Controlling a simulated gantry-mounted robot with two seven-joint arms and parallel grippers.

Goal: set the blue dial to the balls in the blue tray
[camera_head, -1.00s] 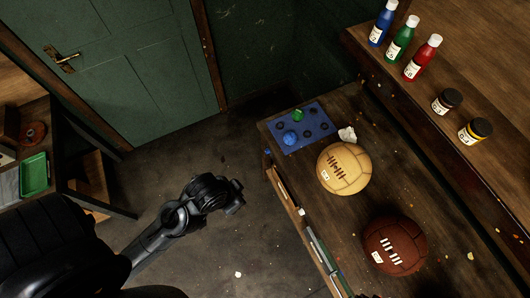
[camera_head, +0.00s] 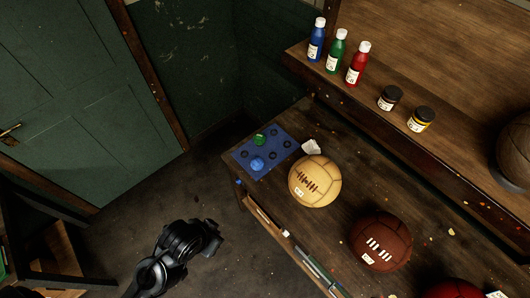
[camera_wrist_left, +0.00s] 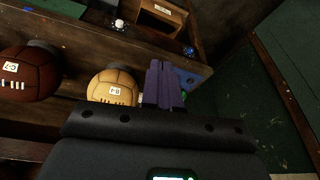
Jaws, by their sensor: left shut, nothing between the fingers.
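A flat blue tray (camera_head: 283,139) with dark round recesses lies at the far left end of the dark bench. A small blue round piece (camera_head: 257,164) and a small green one (camera_head: 259,140) sit on it. I cannot make out a dial marking. My left gripper (camera_head: 214,232) is over the floor, left of the bench's front edge and apart from the tray. In the left wrist view its fingers (camera_wrist_left: 163,84) are shut and empty, partly covering the blue tray (camera_wrist_left: 190,80). My right gripper is out of view.
A tan laced ball (camera_head: 315,181), a brown one (camera_head: 381,241) and a red one (camera_head: 452,290) rest along the bench. Bottles (camera_head: 338,52) and jars (camera_head: 421,119) stand on the raised shelf.

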